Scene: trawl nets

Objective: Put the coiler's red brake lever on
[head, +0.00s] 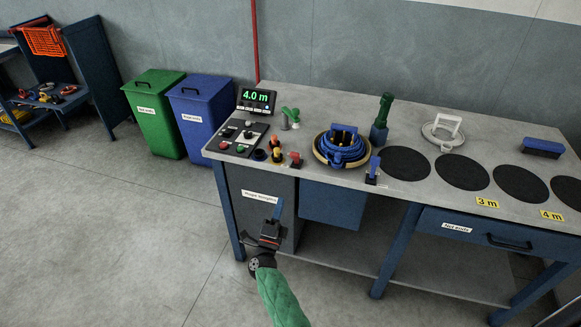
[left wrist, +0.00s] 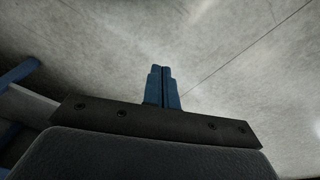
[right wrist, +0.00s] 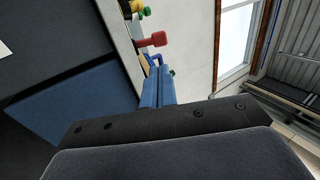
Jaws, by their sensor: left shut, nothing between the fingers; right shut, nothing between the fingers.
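The coiler (head: 342,150), with blue rope wound on it, stands near the front left of the bench. A red-headed lever (head: 294,158) stands just left of it at the bench's front edge; it looks like the brake lever. In the right wrist view a red lever head (right wrist: 152,40) shows just beyond my fingertips, apart from them. My right gripper (head: 277,208) is shut and empty, in front of the bench and below its top. My left gripper (left wrist: 162,68) is shut and empty over bare floor, outside the head view.
A control box (head: 240,136) and a display reading 4.0 m (head: 257,99) sit left of the levers. A blue lever (head: 373,168) stands right of the coiler. A blue panel (head: 333,203) hangs under the bench top.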

